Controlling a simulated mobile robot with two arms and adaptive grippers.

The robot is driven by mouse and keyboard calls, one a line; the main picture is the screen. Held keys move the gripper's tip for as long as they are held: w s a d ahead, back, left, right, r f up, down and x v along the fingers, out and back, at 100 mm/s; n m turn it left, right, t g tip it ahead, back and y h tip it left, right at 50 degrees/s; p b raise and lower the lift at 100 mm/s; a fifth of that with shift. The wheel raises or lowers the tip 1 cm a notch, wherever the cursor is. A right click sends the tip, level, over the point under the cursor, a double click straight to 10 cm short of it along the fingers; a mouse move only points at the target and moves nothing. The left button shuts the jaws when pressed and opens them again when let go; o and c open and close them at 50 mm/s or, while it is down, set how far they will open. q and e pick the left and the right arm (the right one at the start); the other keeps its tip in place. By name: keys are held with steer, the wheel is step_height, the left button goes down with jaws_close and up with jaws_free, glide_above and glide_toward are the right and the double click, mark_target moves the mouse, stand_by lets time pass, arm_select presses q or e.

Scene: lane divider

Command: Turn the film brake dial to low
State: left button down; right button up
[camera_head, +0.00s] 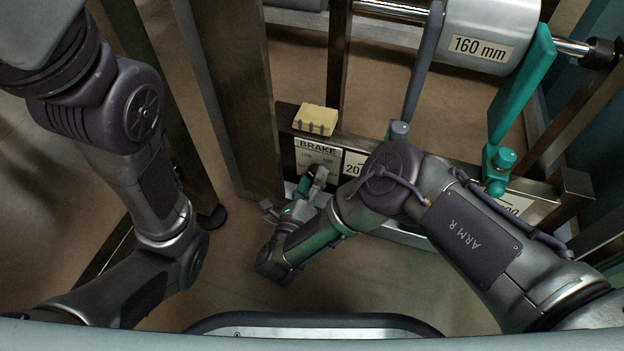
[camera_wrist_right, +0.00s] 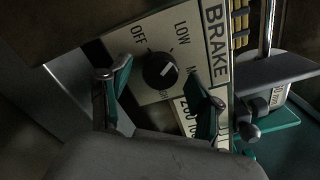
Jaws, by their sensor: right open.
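The film brake dial (camera_wrist_right: 160,71) is a round black knob on a white plate marked BRAKE (camera_wrist_right: 216,45). OFF, LOW and a label starting with M show around it; another below is partly hidden. Its white mark sits on the knob's right side, seemingly nearer M than LOW. My right gripper (camera_wrist_right: 162,90) is open, its two green-padded fingers on either side of the dial, apart from it in the picture. In the head view my right gripper (camera_head: 294,192) is in front of the brake plate (camera_head: 318,155), hiding much of it. My left gripper is out of view.
A yellow block (camera_head: 315,119) sits on the rail above the plate. A grey roller marked 160 mm (camera_head: 480,47) is at the top right, with a green arm (camera_head: 522,82) beside it. A dark post (camera_head: 236,90) stands left of the plate.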

step_height(320, 180, up, 10)
stand_by(0.6)
